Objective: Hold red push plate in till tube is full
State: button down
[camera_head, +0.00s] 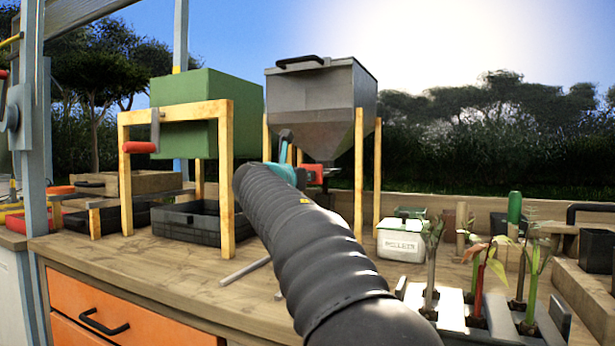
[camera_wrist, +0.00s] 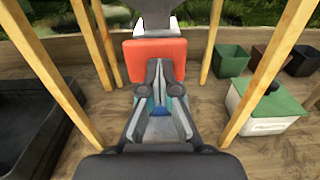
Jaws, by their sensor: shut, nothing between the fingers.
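The red push plate (camera_head: 317,171) sits under the grey hopper (camera_head: 322,95). In the wrist view the red push plate (camera_wrist: 153,60) is a broad block facing the camera, below the hopper's outlet. My gripper (camera_wrist: 160,70) is shut and empty. In the head view my gripper (camera_head: 298,174) is in front of the plate, partly hidden by my dark ribbed arm. I cannot make out the tube or its fill level.
Wooden hopper legs (camera_head: 359,185) stand on both sides of my gripper. A white box with a green lid (camera_head: 401,245) is to the right, with potted seedlings (camera_head: 480,285) nearer. A green bin (camera_head: 190,105) on a wooden frame and a black tray (camera_head: 185,220) are left.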

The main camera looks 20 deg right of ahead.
jog(key=b+v, duration=0.1)
jog(key=v, duration=1.2)
jog(key=shift+s+a+r, duration=0.2)
jog(key=shift+s, duration=0.1)
